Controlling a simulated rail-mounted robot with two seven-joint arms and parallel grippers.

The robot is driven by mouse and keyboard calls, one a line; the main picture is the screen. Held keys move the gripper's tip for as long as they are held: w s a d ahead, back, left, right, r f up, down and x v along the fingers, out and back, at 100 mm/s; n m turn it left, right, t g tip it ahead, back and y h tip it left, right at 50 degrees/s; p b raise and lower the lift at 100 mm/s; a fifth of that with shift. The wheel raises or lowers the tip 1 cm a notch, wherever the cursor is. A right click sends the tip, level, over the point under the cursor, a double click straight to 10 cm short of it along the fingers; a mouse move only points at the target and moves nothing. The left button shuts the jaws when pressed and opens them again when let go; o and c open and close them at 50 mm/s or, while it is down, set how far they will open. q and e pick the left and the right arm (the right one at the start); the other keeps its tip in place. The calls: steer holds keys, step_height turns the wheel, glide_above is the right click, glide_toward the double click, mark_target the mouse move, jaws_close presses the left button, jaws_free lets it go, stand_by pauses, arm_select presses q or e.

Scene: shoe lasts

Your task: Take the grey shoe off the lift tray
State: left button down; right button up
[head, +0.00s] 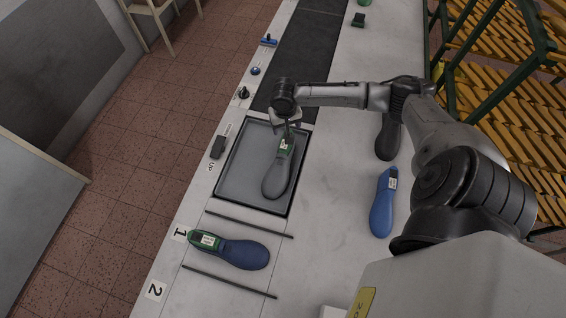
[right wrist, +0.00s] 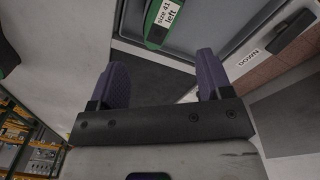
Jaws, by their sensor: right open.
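The grey shoe (head: 278,178) lies on the lift tray (head: 237,177), its green cuff end with a white label toward the belt. In the right wrist view its green top with the label "size 41 left" (right wrist: 164,22) shows beyond the fingertips, and part of the tray (right wrist: 215,25) is beside it. My right gripper (head: 289,127) is over the cuff end of the shoe in the head view. In the right wrist view its two purple fingers (right wrist: 162,68) are apart with nothing between them. My left gripper is in neither view.
A blue shoe (head: 381,205) and a dark shoe (head: 389,137) lie right of the tray. A navy shoe (head: 240,253) lies in front, between two dark strips. A dark belt (head: 300,60) runs behind the tray. Green racks with yellow slats (head: 500,60) stand at right.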

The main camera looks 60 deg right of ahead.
steer(key=m, duration=0.7)
glide_above(283, 147)
steer(key=shift+y, duration=0.4)
step_height(283, 147, down, 7)
steer(key=shift+s+f, duration=0.15)
steer(key=shift+d+f+p, duration=0.1)
steer(key=shift+f+p, duration=0.2)
steer(key=shift+f, duration=2.95)
steer(key=shift+c, duration=0.4)
steer(key=c, duration=1.2)
jaws_close()
steer(key=shift+r, duration=0.1)
